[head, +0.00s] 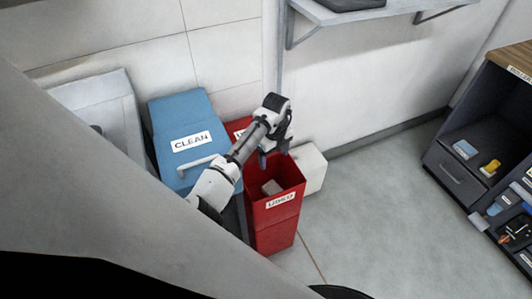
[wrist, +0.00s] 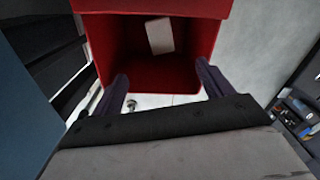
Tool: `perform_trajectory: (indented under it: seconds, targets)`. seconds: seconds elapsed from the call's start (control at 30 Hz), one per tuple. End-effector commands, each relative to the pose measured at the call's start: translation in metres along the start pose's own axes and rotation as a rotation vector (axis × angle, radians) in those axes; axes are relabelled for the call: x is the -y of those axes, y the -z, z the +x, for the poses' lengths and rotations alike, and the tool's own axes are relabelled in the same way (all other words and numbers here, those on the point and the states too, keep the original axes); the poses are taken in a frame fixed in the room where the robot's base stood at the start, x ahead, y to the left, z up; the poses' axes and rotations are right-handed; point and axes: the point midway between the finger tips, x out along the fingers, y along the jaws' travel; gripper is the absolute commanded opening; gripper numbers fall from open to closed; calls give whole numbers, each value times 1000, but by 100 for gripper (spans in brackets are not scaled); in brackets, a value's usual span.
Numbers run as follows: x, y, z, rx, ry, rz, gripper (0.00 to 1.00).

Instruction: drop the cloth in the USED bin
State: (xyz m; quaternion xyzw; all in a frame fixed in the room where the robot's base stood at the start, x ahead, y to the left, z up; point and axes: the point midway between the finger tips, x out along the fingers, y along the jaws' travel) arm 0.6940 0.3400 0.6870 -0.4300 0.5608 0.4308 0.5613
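The red USED bin (head: 273,237) stands open, its label on the front face. It also shows in the wrist view (wrist: 110,52), where I look down into it. A pale, roughly rectangular piece (head: 271,187) that looks like the cloth lies inside the bin; it also shows in the wrist view (wrist: 160,36). My gripper (head: 274,157) is above the bin's opening, pointing down. In the wrist view my gripper (wrist: 162,72) has its two dark fingers wide apart with nothing between them. The pale piece is apart from the fingers.
A blue bin labelled CLEAN (head: 183,112) with a white handle stands left of the USED bin. A white box (head: 311,168) is behind it to the right. A wall shelf (head: 340,14) hangs above. A dark shelf unit (head: 470,165) with small items stands far right. The floor between is clear.

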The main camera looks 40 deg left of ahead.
Motion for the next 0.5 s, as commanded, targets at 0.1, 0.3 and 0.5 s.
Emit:
perform_trajectory:
  seconds: [0.1,0.3,0.5]
  targets:
    - [0,0,0,0,0,0,79]
    - [0,0,-2,0,0,0,79]
    - [1,0,-29,2,3,2,79]
